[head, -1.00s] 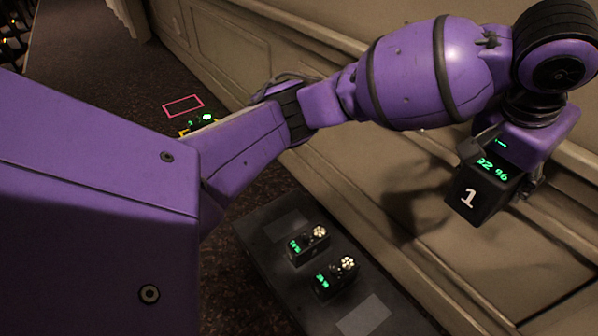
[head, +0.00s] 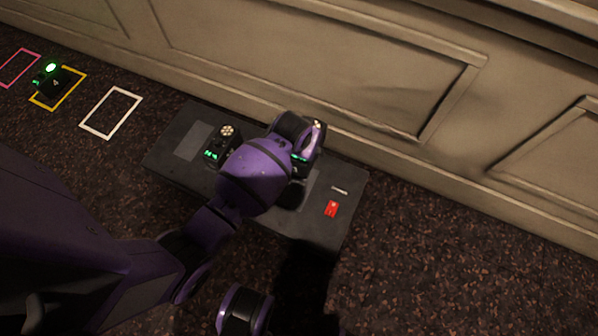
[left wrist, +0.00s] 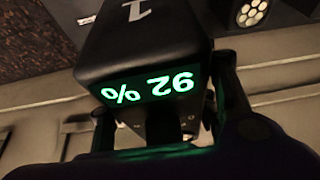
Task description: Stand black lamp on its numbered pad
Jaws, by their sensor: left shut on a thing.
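My left gripper (left wrist: 168,112) is shut on a black lamp (left wrist: 145,45) in the left wrist view. The lamp carries a white "1" and a green "92 %" readout, upside down in that view. In the head view my left arm reaches over a low black case and its wrist hides most of what is under it. I cannot tell there whether the held lamp touches the case. Another lamp (head: 225,140) with a round cluster of LEDs stands on the case left of my wrist. My right gripper is not seen.
The black case (head: 335,232) bears a grey patch (head: 187,142) and a small red item (head: 331,209). Pink (head: 18,68), yellow (head: 45,106) and white (head: 111,112) outlines mark the floor. A green-lit lamp (head: 53,84) marked 4 stands in the yellow one. A panelled wall (head: 330,70) runs behind.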

